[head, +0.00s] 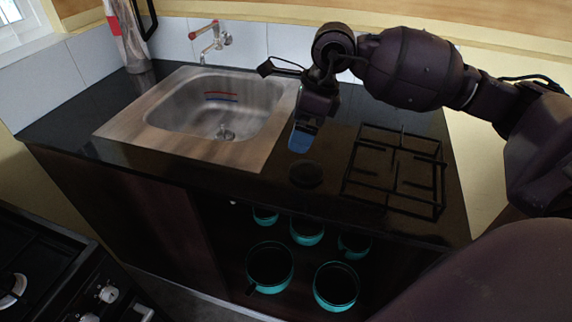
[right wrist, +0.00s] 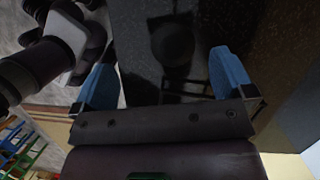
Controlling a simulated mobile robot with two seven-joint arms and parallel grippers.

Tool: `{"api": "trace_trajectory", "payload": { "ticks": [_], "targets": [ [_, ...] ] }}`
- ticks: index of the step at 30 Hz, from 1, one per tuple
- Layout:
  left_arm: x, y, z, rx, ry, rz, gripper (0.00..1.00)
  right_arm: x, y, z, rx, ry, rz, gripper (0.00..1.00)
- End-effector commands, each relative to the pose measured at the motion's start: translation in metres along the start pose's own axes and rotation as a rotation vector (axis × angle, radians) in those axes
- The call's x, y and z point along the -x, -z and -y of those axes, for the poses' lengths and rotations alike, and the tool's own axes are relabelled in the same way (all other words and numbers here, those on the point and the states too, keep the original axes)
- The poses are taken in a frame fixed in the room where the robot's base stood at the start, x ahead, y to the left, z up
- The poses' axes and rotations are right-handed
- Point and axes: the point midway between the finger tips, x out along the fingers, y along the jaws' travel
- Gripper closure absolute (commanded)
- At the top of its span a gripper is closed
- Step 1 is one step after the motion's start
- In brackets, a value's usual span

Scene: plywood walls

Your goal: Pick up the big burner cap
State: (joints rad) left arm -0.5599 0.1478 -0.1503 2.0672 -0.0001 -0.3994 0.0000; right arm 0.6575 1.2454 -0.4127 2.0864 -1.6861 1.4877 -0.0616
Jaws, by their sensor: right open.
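A dark round disc, which looks like the big burner cap (head: 306,174), lies on the black countertop, left of the black pan grate. It is hard to make out against the dark surface. My right gripper (head: 302,137) hangs above the counter, a little behind the disc in the head view, with blue fingertips pointing down. In the right wrist view the two blue fingers (right wrist: 165,78) are wide apart with nothing between them. A dark round shape there, apparently the cap (right wrist: 172,45), lies beyond the fingertips. My left gripper is not in view.
A steel sink (head: 165,140) with a tap (head: 213,38) is set in the counter at left. The black grate (head: 397,170) lies right of the disc. Several teal pots (head: 270,267) stand on the open shelf below. A stove (head: 40,275) is at lower left.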

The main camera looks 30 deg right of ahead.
Motion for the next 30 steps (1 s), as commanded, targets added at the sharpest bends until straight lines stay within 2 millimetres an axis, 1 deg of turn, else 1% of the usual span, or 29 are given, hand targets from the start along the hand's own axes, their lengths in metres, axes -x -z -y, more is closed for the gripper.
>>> {"api": "trace_trajectory", "payload": {
  "ticks": [1,3,8,11,15,18,26,30],
  "targets": [
    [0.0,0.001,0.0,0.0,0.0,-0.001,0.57,0.0,0.008,0.004,0.005,0.023,-0.049,0.0],
    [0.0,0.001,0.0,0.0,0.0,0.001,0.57,0.001,0.017,0.007,0.008,0.044,-0.107,0.0],
    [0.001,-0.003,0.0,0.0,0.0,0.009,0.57,0.0,0.028,0.007,0.01,0.045,-0.168,0.0],
    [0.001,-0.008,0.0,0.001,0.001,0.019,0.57,-0.011,0.03,0.008,0.01,0.042,-0.174,0.0],
    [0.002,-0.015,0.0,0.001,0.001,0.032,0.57,-0.033,0.034,0.008,0.01,0.04,-0.172,0.0],
    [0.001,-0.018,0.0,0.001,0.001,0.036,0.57,-0.044,0.036,0.009,0.009,0.041,-0.172,0.0],
    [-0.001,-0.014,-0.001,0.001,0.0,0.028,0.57,-0.059,0.039,0.01,0.011,0.042,-0.169,0.0],
    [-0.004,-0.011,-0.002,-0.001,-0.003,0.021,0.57,-0.078,0.045,0.011,0.009,0.04,-0.171,0.0]
  ]
}}
